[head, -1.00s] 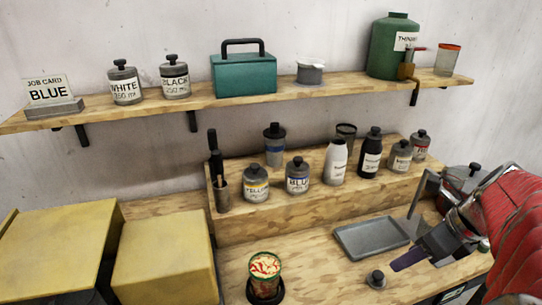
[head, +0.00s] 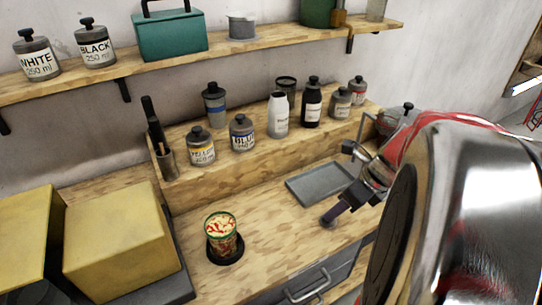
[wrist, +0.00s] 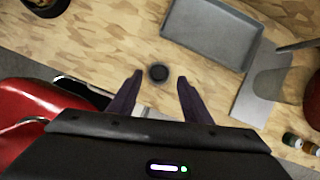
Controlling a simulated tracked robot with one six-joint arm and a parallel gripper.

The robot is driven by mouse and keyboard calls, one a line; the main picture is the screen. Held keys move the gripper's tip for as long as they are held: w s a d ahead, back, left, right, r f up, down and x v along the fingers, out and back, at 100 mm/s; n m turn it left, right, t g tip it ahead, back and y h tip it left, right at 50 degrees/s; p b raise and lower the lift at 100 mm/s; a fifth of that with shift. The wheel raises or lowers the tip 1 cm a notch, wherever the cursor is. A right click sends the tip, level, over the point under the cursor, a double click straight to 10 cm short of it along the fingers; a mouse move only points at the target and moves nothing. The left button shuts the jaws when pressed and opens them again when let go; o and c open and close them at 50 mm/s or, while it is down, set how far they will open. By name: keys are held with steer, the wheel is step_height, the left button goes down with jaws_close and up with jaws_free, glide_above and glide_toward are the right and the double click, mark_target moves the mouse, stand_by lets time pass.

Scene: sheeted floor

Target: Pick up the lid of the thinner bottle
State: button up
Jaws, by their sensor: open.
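A small round dark lid (wrist: 158,72) lies on the wooden bench in the wrist view. It also shows in the head view (head: 327,222), partly covered by my gripper. My gripper (wrist: 159,77) is open and empty, its dark purple fingers on either side of the lid in the picture. In the head view my gripper (head: 335,212) is low over the bench at the lid; I cannot tell whether it touches.
A grey tray (head: 318,184) lies just behind the lid. An open patterned can (head: 222,238) stands to the left on a dark round base. Several bottles and jars line the wooden step (head: 250,158) behind. Yellow boxes (head: 120,245) are at left. Bare bench lies between can and lid.

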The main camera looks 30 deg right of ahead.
mark_target(323, 222)
steer(key=shift+x, duration=2.35)
steer(key=shift+s+f, duration=0.1)
steer(key=shift+s, duration=0.1)
steer(key=shift+c, duration=0.4)
steer(key=c, duration=1.1)
